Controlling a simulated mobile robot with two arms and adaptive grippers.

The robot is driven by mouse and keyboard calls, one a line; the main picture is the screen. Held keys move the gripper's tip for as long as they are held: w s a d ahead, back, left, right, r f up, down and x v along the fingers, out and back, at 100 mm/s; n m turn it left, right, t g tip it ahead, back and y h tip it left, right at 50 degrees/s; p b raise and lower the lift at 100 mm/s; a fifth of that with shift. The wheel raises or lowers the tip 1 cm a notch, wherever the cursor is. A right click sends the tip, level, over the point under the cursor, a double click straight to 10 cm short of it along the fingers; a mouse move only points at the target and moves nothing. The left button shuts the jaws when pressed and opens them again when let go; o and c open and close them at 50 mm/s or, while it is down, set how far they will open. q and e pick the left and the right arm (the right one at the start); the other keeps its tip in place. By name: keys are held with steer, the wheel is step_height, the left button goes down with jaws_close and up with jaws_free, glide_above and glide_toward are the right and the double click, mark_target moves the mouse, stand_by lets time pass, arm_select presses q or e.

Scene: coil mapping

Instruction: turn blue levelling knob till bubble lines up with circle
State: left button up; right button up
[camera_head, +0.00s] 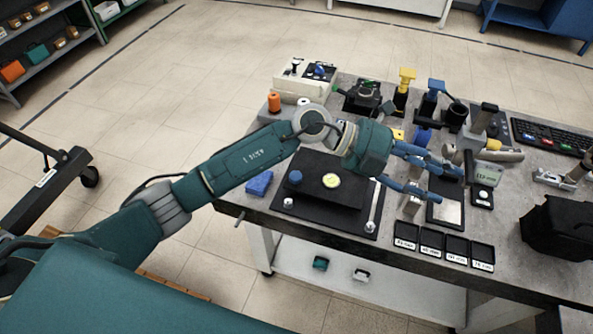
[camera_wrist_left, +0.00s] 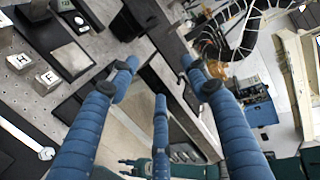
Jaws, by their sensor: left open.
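The blue levelling knob (camera_head: 295,177) stands at the left of a low black plate (camera_head: 322,205) on the table's near left part. The round yellow-green bubble level (camera_head: 331,181) sits on the plate, right of the knob; the bubble's place against its circle is too small to tell. My left gripper (camera_head: 447,184) is open and empty, reaching past the plate to the right, its blue fingers apart. In the left wrist view its fingers (camera_wrist_left: 160,75) spread over the table edge.
A metal wrench (camera_head: 375,205) lies on the black mat right of the plate. Several small labelled trays (camera_head: 443,246) line the front edge. A black bin (camera_head: 556,233) and crowded instruments stand right and behind.

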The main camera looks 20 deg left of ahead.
arm_select(q)
steer(key=w+a+f+m+y, duration=0.1)
steer(key=w+a+f+y, duration=0.1)
steer(key=a+f+y, duration=0.4)
steer(key=n+g+y, duration=0.1)
steer(key=n+y, duration=0.1)
steer(key=y, duration=0.7)
glide_above(296, 174)
step_height(296, 174, down, 3)
step_height(296, 174, down, 10)
steer(key=p, duration=0.3)
steer(key=shift+s+r, duration=0.1)
steer(key=shift+r, duration=0.1)
steer(key=shift+f+p, duration=0.3)
steer(key=shift+f, duration=0.15)
steer(key=shift+c, duration=0.5)
steer(key=c, duration=1)
